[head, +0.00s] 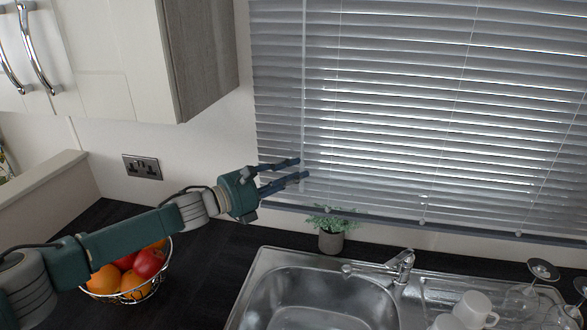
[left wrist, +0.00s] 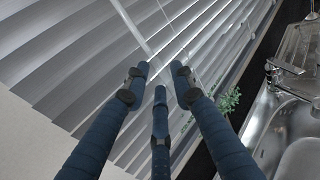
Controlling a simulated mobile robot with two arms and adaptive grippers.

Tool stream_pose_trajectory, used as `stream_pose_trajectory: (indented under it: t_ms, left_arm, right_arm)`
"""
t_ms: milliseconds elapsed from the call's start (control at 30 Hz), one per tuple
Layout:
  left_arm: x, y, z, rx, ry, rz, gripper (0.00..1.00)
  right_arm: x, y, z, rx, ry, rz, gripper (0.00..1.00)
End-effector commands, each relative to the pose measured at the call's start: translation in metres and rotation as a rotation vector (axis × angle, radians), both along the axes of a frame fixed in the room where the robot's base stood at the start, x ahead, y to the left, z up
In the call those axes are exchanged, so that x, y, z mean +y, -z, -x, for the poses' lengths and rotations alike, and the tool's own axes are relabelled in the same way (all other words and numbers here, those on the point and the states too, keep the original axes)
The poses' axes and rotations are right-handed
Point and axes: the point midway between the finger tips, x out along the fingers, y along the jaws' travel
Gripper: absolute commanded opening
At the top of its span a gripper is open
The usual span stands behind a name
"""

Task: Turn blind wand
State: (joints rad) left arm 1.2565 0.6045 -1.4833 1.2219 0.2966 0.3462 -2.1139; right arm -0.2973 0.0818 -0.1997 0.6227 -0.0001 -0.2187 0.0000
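The blind wand (head: 303,80) is a thin pale rod hanging upright in front of the left part of the grey slatted blind (head: 420,110). It also shows in the left wrist view (left wrist: 131,30), running down toward the fingertips. My left gripper (head: 303,168) is at the lower part of the wand, its dark blue fingers pointing right. In the left wrist view, the fingertips (left wrist: 160,72) are apart, with the wand's lower visible end near the gap between them. I cannot tell whether any finger touches the wand. My right gripper is not in view.
A potted plant (head: 331,238) stands below the blind, behind the sink (head: 262,285) with its faucet (head: 400,263). A fruit bowl (head: 128,290) sits under my left arm. White cups (head: 474,308) and glasses are at the right. A cabinet (head: 205,60) hangs upper left.

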Motion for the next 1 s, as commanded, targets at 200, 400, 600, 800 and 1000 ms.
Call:
stream_pose_trajectory:
  t_ms: [200,400,600,800,1000]
  left_arm:
    - [-0.002,0.001,-0.001,0.001,0.0,0.001,0.25]
    - [-0.002,0.0,-0.001,0.001,0.0,0.001,0.01]
    - [-0.002,0.001,-0.001,0.001,-0.002,0.001,0.0]
    - [-0.002,0.003,0.001,0.002,-0.038,0.003,0.0]
    - [-0.005,0.005,0.004,0.001,-0.144,0.006,0.0]
  right_arm:
    - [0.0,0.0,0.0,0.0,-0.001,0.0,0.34]
    - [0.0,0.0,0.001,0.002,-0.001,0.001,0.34]
    - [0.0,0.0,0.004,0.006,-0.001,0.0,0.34]
    - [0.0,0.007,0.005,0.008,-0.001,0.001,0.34]
    - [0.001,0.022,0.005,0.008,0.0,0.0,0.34]
